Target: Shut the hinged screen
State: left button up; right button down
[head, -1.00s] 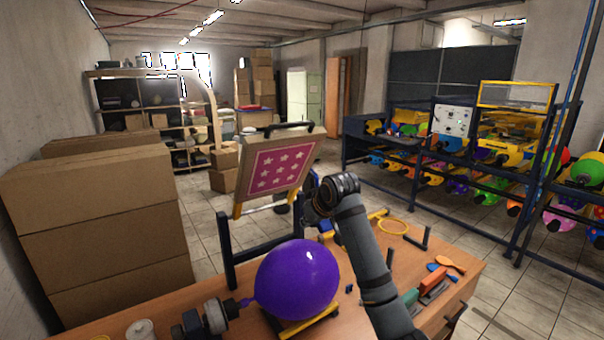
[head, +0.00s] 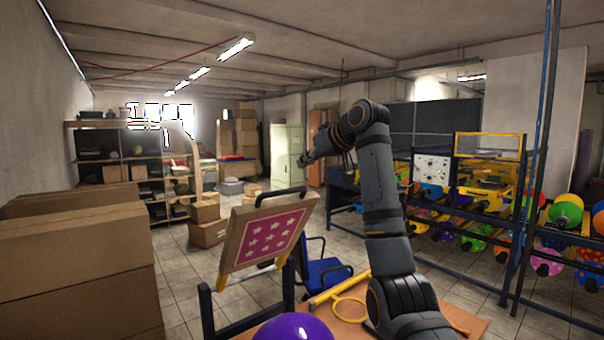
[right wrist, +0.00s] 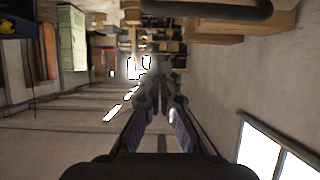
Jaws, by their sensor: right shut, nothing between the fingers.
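The hinged screen (head: 232,244) stands raised and tilted over the table. It is a wooden frame with a pink panel of white stars and a black handle (head: 280,196) along its top edge. The purple balloon (head: 292,329) lies below it, mostly cut off by the frame's bottom. My right gripper (head: 304,160) is shut and empty, held in the air above and slightly right of the screen's top edge. In the right wrist view its fingers (right wrist: 161,84) point at the far room, with a dark bar across the top. My left gripper is not in view.
The table (head: 470,322) holds a yellow ring (head: 349,308). A blue chair (head: 324,272) stands behind the screen. Large cardboard boxes (head: 80,260) are at the left, and a rack of coloured balloons (head: 470,200) is at the right. The air around my gripper looks clear.

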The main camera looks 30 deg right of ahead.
aim_at(302, 187)
jog(key=p+x, duration=0.2)
jog(key=x, duration=0.3)
jog(key=shift+f+p, duration=0.15)
jog(key=shift+p, duration=0.15)
jog(key=shift+s+d+f, duration=0.2)
jog(key=shift+s+f, duration=0.85)
jog(key=shift+s, duration=0.1)
jog(key=shift+s+f, duration=0.2)
jog(key=shift+s, duration=0.1)
jog(key=shift+w, duration=0.1)
